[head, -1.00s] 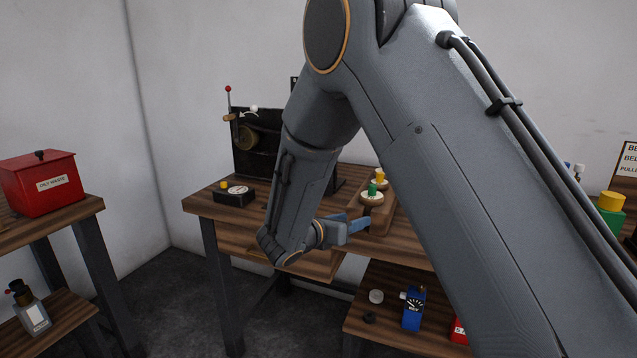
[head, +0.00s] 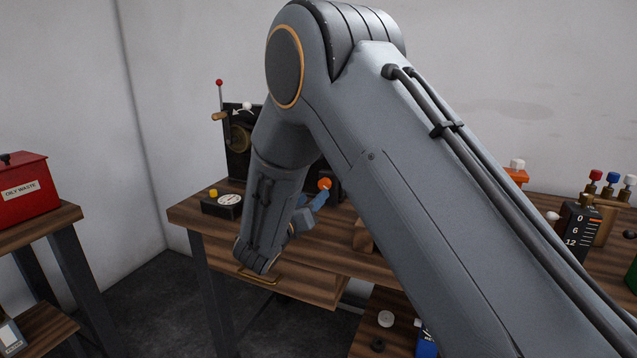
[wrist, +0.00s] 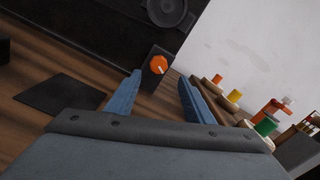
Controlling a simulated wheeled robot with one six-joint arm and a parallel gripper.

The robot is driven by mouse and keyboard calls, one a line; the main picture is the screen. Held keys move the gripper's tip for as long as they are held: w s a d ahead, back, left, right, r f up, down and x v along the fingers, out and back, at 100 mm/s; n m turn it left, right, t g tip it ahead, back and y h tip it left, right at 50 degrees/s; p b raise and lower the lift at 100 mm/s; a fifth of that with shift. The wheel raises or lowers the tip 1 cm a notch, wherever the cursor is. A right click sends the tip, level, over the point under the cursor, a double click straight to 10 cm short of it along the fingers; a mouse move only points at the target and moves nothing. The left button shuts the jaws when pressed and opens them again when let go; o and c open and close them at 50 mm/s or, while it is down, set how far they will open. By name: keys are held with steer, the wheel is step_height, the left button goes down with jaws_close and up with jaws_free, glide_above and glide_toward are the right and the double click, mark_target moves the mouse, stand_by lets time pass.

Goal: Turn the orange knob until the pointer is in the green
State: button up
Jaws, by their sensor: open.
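The orange knob (head: 324,184) is on a small dark box at the back of the wooden bench, beside my gripper (head: 318,201) in the head view. In the wrist view the orange knob (wrist: 158,65) has a pale mark on its face and faces me. My gripper (wrist: 160,77) has its two blue fingers apart, with the knob appearing between and beyond their tips. Nothing is held. I cannot make out a pointer or a green zone belonging to this knob; my arm hides part of the box in the head view.
A dark crank panel (head: 238,150) stands behind the knob on the left. A black box with a white dial and yellow button (head: 229,201) sits at the bench's left. A red waste box (head: 22,187) is on another table. Several coloured pegs stand right in the wrist view.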

mark_target(323, 186)
steer(key=p+x, duration=0.1)
steer(key=x, duration=0.7)
steer(key=shift+w+a, duration=0.1)
steer(key=shift+w, duration=0.1)
steer(key=c, duration=1)
